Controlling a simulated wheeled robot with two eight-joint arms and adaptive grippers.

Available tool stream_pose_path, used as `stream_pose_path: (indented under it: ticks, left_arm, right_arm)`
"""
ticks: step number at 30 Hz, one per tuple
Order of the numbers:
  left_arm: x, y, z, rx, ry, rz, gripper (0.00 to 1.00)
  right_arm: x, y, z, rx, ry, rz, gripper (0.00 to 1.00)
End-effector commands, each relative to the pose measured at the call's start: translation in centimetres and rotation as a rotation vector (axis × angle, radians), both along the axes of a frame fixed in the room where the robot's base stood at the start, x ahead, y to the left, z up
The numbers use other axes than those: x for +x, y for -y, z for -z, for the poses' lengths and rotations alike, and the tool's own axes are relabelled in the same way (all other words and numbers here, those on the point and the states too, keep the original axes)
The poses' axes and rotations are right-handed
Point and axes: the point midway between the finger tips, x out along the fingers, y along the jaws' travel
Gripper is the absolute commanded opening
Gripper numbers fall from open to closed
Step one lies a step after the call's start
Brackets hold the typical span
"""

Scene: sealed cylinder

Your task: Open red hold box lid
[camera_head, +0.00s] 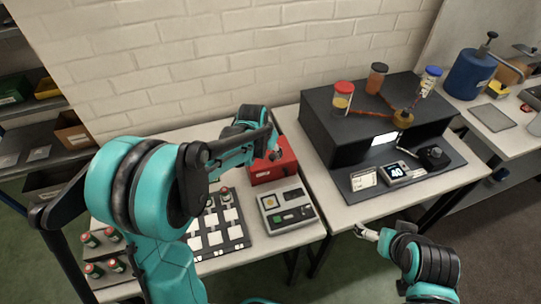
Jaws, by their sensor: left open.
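The red hold box (284,168) sits on the left table, near the wall and behind a grey device. Its lid appears closed, though my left arm covers part of its top and left side. My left gripper (274,153) is over the top of the box, with its fingertips close to the lid; I cannot tell whether they touch it. It is open and holds nothing that I can see. My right gripper (362,232) is low at the right, in front of the tables and far from the box. Its fingers are too small to read.
A grey device (287,212) with buttons stands in front of the box. A dark grid tray (236,240) and several small red-topped cylinders (90,241) lie to the left. A black apparatus (340,140) with jars stands on the right table. A blue canister (468,76) is farther right.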

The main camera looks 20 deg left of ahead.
Motion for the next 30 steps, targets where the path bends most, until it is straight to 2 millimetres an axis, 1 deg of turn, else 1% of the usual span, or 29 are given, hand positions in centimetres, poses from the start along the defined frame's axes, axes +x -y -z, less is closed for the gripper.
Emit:
stream_pose_path:
  ticks: [1,6,15,16,17,18,21,30]
  left_arm:
    - [0.3,0.1,0.9,0.000,0.000,0.000,0.44]
    - [0.9,0.2,2.3,0.000,0.000,0.000,0.44]
    - [1.1,0.2,2.5,0.000,0.000,0.000,0.44]
    - [1.1,0.2,2.5,0.000,0.000,0.000,0.42]
    - [1.1,0.2,2.5,0.000,0.000,0.000,0.34]
    - [1.1,0.2,2.5,0.000,0.000,0.000,0.23]
    - [1.0,0.2,2.5,0.000,0.000,0.000,0.00]
    - [1.1,0.5,2.3,-0.008,-0.011,0.001,0.00]
  right_arm:
    - [0.0,0.0,0.5,0.000,0.000,0.000,1.00]
    - [0.0,0.0,0.9,0.000,0.000,0.000,1.00]
    - [0.0,0.0,0.9,0.000,0.000,0.000,1.00]
    - [0.0,0.0,0.9,0.000,0.000,0.000,1.00]
    - [0.0,0.0,0.9,0.000,0.000,0.000,1.00]
    - [0.0,0.0,0.9,0.000,0.000,0.000,1.00]
    - [0.0,0.0,0.9,0.000,0.000,0.000,1.00]
    - [0.0,0.0,0.7,0.000,0.000,0.000,1.00]
